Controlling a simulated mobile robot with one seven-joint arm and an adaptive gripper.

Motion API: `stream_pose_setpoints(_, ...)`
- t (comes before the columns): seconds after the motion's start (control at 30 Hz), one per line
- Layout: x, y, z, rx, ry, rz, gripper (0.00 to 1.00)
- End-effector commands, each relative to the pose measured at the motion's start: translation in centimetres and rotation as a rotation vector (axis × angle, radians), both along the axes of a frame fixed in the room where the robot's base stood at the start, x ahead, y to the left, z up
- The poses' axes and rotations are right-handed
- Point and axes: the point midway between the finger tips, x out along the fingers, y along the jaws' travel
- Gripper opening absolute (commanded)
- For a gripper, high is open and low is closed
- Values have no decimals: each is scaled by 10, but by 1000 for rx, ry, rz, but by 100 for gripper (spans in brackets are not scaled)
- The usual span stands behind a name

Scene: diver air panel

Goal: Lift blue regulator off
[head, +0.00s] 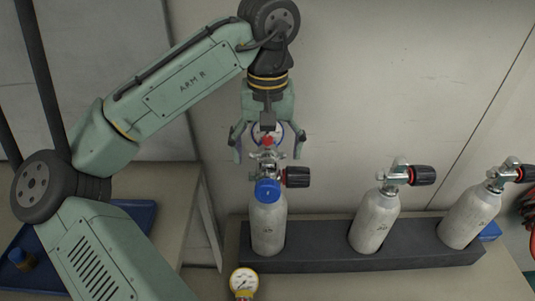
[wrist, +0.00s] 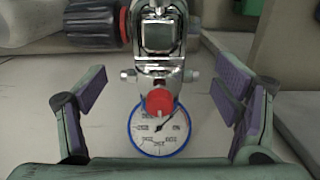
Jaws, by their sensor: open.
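In the wrist view, a blue-rimmed gauge (wrist: 158,140) with a red knob (wrist: 159,102) and metal fitting (wrist: 160,72) lies between the open fingers of my gripper (wrist: 158,105), apart from both. The contact between regulator and valve is partly hidden.
Two more grey cylinders, one in the middle (head: 374,222) and one at right (head: 470,218), stand in the dark rack (head: 330,260) with black knobs. A yellow gauge (head: 243,282) is in front. A blue tray (head: 140,212) lies at left. The wall is close behind.

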Motion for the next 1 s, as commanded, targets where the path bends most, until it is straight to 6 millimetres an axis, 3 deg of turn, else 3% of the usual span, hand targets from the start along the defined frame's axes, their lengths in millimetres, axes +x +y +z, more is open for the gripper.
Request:
stream_pose_setpoints(0.3,0,0,-6,0,-1,0,83)
stream_pose_setpoints(1.0,0,0,-6,0,-1,0,36)
